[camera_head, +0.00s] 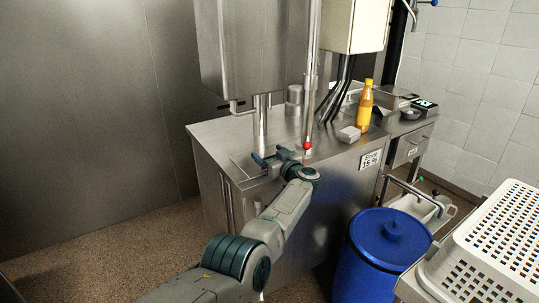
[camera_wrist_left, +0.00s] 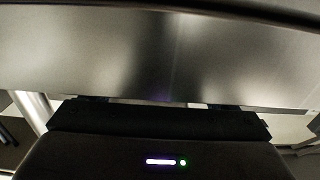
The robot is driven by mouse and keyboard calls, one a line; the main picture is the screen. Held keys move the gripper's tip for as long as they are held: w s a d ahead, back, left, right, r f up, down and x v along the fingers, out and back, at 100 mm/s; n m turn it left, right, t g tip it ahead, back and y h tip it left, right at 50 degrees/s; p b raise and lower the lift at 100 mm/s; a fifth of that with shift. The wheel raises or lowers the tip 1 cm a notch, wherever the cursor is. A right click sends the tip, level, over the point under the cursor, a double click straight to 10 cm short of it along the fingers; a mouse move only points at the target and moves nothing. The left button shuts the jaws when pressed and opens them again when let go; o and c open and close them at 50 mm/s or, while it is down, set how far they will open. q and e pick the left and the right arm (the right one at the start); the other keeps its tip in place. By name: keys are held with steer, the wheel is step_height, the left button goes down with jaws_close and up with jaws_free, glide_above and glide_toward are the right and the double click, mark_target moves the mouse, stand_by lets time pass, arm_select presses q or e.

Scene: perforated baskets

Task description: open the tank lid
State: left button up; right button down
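The steel bench-like tank (camera_head: 330,190) stands in the middle of the head view, with a flat steel top (camera_head: 220,132). Thin lines near its front left corner may be a lid edge; I cannot tell the lid's outline, and nothing there looks raised. My left gripper (camera_head: 269,157) is at this front edge, its two teal fingers spread apart with nothing seen between them. In the left wrist view a smooth steel panel (camera_wrist_left: 160,55) fills the space close ahead and hides the fingertips. I cannot tell whether they touch it. My right gripper is out of view.
A vertical pipe with a red knob (camera_head: 307,146) stands just right of the gripper. An orange bottle (camera_head: 364,108) and a small light block (camera_head: 348,134) are on the top. A blue lidded barrel (camera_head: 362,262) and a white perforated basket (camera_head: 497,245) stand at right.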

arm_select(q)
steer(key=c, duration=0.6)
steer(key=r+p, duration=0.1)
steer(key=r, duration=0.1)
steer(key=shift+w+a+r+p, duration=0.2)
steer(key=shift+w+r+p, duration=0.15)
steer(key=shift+r, duration=0.05)
steer(key=shift+w+a+r+g+h+p, duration=0.15)
steer(key=shift+w+r+g+h+p, duration=0.1)
steer(key=shift+r+g+p, duration=0.25)
steer(key=shift+w+a+r+g+h+p, duration=0.15)
steer(key=shift+r+g+h+p, duration=0.1)
steer(key=shift+p, duration=0.4)
steer(key=shift+w+a+r+g, duration=0.1)
steer(key=shift+w+a+g, duration=0.05)
steer(key=shift+g, duration=0.1)
steer(key=shift+w+a+h, duration=0.15)
steer(key=shift+w+h, duration=0.05)
steer(key=shift+h, duration=0.2)
steer(key=shift+w+g+b, duration=0.1)
steer(key=shift+g+b, duration=0.4)
steer(key=shift+b, duration=0.05)
steer(key=shift+w+a+r+h, duration=0.1)
steer(key=shift+w+r+h, duration=0.05)
steer(key=shift+r+h, duration=0.15)
steer(key=shift+f, duration=0.1)
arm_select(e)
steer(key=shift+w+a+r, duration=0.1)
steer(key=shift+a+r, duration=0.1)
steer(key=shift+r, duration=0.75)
